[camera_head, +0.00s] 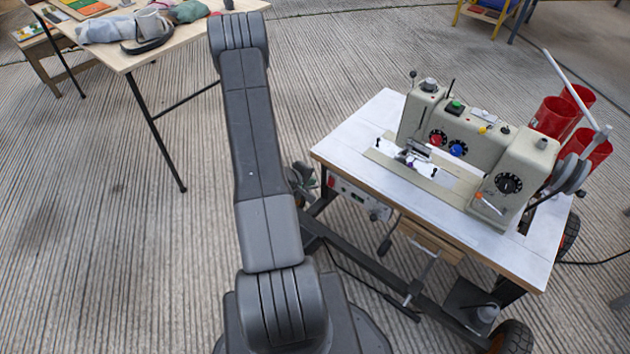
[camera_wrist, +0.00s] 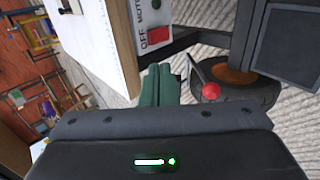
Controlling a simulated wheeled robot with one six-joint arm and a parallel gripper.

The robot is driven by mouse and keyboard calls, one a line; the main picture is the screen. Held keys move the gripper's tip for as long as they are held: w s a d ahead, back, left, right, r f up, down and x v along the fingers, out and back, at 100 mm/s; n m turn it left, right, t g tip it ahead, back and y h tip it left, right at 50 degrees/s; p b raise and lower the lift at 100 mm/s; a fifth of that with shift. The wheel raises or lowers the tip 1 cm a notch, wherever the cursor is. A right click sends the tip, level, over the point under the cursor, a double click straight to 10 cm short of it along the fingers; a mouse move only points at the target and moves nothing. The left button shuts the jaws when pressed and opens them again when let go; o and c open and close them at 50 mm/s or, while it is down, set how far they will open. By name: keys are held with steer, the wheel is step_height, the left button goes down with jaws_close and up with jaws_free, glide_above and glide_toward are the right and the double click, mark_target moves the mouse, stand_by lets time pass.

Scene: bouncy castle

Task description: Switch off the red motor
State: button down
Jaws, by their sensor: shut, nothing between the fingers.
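In the wrist view a pale switch panel (camera_wrist: 146,14) hangs at the top, under the table edge. It carries a red button (camera_wrist: 158,35) beside lettering that reads "OFF" and what looks like "MOTOR". My gripper (camera_wrist: 163,72) has its dark green fingers closed together and empty. Their tips are just below the red button in the picture; I cannot tell whether they touch the panel. In the head view the panel (camera_head: 355,198) sits under the front edge of the sewing machine table, with a red patch at its left end. My arm stands left of it.
The sewing machine (camera_head: 470,140) stands on a white-topped wheeled table (camera_head: 350,140). Red cones (camera_head: 555,118) stand behind it. In the wrist view a red ball knob (camera_wrist: 210,90) on a lever is close right of my fingers. A wooden table (camera_head: 130,55) stands back left.

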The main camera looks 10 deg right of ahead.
steer(key=v, duration=0.2)
steer(key=shift+r, duration=0.4)
